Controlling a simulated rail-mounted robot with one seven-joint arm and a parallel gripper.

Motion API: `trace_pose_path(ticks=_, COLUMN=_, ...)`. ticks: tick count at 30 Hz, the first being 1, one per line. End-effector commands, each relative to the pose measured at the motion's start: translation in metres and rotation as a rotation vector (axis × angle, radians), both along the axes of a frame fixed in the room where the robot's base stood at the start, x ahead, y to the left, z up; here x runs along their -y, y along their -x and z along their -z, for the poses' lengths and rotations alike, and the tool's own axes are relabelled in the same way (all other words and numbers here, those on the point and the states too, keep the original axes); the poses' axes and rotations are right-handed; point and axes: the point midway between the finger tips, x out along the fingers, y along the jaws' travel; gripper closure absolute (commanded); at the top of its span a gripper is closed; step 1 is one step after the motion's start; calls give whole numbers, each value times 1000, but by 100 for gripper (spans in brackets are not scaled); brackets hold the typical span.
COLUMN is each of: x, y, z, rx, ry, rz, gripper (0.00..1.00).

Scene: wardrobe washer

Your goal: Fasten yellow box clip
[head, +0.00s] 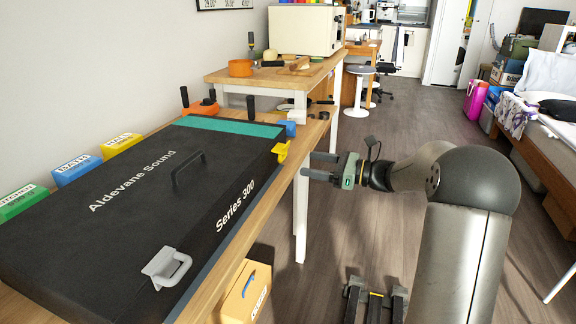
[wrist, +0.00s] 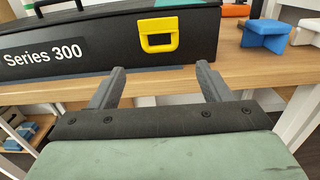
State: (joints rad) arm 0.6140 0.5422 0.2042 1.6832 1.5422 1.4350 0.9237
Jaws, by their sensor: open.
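The yellow box clip (head: 281,151) is on the front side of the black case (head: 120,188), near its far right corner. In the wrist view the yellow clip (wrist: 158,35) is a frame with an opening through its middle, flat against the case side near the lid edge. I cannot tell from its look whether it is latched. My gripper (head: 309,166) is open and empty, to the right of the clip and apart from it. In the wrist view its two fingers (wrist: 160,82) point toward the case, below the clip and either side of it.
A grey clip (head: 166,268) is on the case's near front. The wooden workbench (head: 226,277) carries the case. Small labelled boxes (head: 72,169) line the wall.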

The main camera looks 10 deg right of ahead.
Motion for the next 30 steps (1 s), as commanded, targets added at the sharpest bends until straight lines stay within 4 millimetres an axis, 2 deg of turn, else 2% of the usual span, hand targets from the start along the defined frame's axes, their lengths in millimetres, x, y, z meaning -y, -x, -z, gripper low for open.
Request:
trace_pose_path(ticks=3, x=-24, y=-13, z=3, rx=3, ry=1, rz=-5, gripper=29)
trace_pose_path(ticks=10, x=-55, y=-32, z=1, rx=3, ry=1, rz=-3, gripper=29)
trace_pose_path(ticks=15, x=-65, y=-38, z=0, rx=1, ry=1, rz=-1, gripper=29)
trace_pose_path(ticks=24, x=-67, y=-39, z=0, rx=1, ry=1, rz=-1, gripper=29)
trace_pose_path(ticks=29, x=-67, y=-39, z=0, rx=1, ry=1, rz=-1, gripper=73)
trace_pose_path(ticks=30, x=-67, y=-39, z=0, rx=1, ry=1, rz=-1, gripper=73)
